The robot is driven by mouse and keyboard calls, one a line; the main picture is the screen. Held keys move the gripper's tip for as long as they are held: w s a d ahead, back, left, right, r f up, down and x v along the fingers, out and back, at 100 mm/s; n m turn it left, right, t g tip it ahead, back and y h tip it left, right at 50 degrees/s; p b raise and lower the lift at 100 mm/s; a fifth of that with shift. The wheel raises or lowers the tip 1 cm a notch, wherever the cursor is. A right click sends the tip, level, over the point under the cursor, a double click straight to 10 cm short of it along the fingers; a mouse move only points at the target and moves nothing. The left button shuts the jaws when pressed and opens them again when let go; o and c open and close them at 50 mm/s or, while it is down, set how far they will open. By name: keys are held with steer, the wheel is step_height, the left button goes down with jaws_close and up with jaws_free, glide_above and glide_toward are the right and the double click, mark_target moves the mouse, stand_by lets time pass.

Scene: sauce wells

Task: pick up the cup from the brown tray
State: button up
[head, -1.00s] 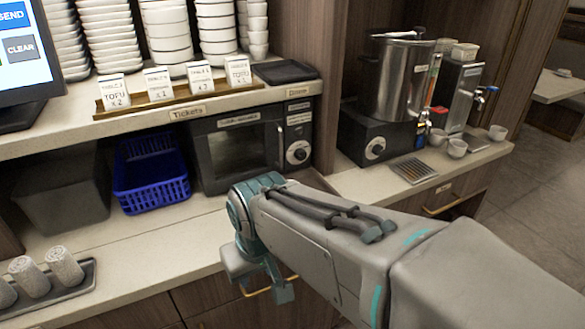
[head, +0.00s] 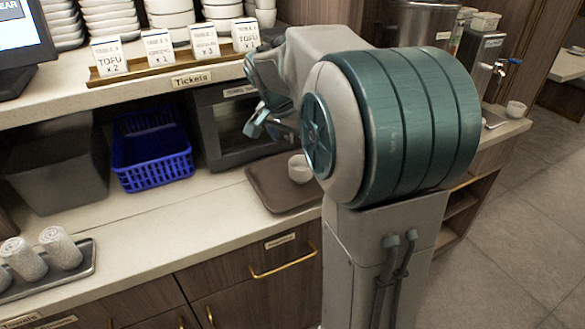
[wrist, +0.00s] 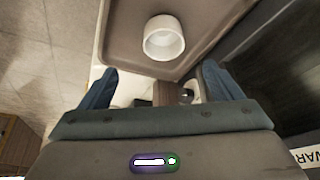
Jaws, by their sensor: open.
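A small white cup (head: 299,168) stands upright on the brown tray (head: 268,190) on the counter, in front of the dark warmer. In the head view my arm hides part of the tray and the cup's right side. My gripper (head: 262,125) hangs above and behind the tray, beside the warmer's front. In the wrist view the cup (wrist: 164,38) lies beyond the two open fingertips (wrist: 158,78), between them in the picture and apart from both. The tray (wrist: 118,42) spreads under and around it. Nothing is between the fingers.
The warmer (head: 228,150) stands close behind the tray. A blue basket (head: 152,158) and a grey bin (head: 55,165) stand to its left. The shelf with ticket cards (head: 160,55) overhangs the counter. A tray of rolled towels (head: 60,248) is at left. Counter between is clear.

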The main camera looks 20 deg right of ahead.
glide_toward(301, 167)
steer(key=shift+s+d+f, duration=0.25)
steer(key=shift+s+f, duration=0.1)
steer(key=shift+f, duration=0.25)
steer(key=shift+s+d+f, duration=0.2)
steer(key=shift+s+f, duration=0.2)
steer(key=shift+f, duration=0.15)
steer(key=shift+a+x, duration=0.2)
steer(key=shift+x, duration=2.7)
steer(key=shift+w, duration=0.15)
steer(key=c, duration=1.1)
